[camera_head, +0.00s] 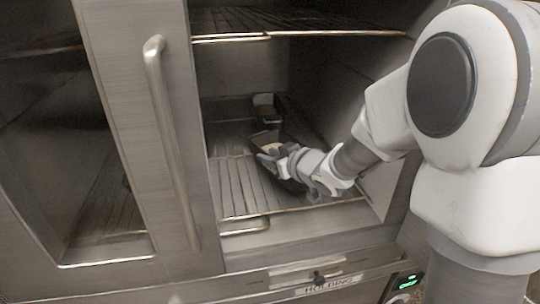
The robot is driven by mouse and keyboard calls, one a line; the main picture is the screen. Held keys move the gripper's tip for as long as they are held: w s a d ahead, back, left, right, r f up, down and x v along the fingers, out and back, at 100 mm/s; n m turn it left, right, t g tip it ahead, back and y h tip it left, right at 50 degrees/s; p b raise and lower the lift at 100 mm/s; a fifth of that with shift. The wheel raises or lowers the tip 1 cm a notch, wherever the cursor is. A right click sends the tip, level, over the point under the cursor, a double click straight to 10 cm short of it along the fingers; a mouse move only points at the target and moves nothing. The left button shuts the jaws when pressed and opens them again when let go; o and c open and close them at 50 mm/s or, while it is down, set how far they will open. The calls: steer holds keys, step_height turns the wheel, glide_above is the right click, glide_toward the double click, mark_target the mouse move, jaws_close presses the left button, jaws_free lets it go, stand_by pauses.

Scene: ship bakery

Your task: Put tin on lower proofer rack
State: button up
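A dark tin (262,137) with something pale inside it is on the lower proofer rack (238,187), partly hidden by my gripper. My gripper (267,157) is inside the proofer at the near side of this tin, low over the lower rack. The fingers are small and overlap the tin, so I cannot tell whether they hold it or only touch it. A second small dark container (264,103) stands farther back on the lower rack.
The upper rack (290,35) spans the cabinet above my arm. A steel door with a long handle (170,130) is at the left of the opening. The side wall (350,85) is close to my arm. The left front of the lower rack is bare.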

steer(key=shift+r, duration=0.1)
steer(key=shift+s+d+r, duration=0.1)
steer(key=shift+s, duration=0.05)
steer(key=s+d+r+m+g+h+p, duration=0.1)
steer(key=s+d+r+m+h, duration=0.25)
steer(key=s+d, duration=0.45)
steer(key=s+d+r+m+h+p, duration=0.1)
steer(key=s+d+r+m+h, duration=0.3)
steer(key=s+d, duration=0.45)
steer(key=s+a+g, duration=0.1)
steer(key=s+g, duration=0.1)
steer(key=s, duration=0.5)
steer(key=s+a+f+g, duration=0.1)
steer(key=s+a+g, duration=0.1)
steer(key=s, duration=0.6)
steer(key=shift+a+f+g, duration=0.25)
steer(key=shift+f+g, duration=0.05)
steer(key=shift+g, duration=0.4)
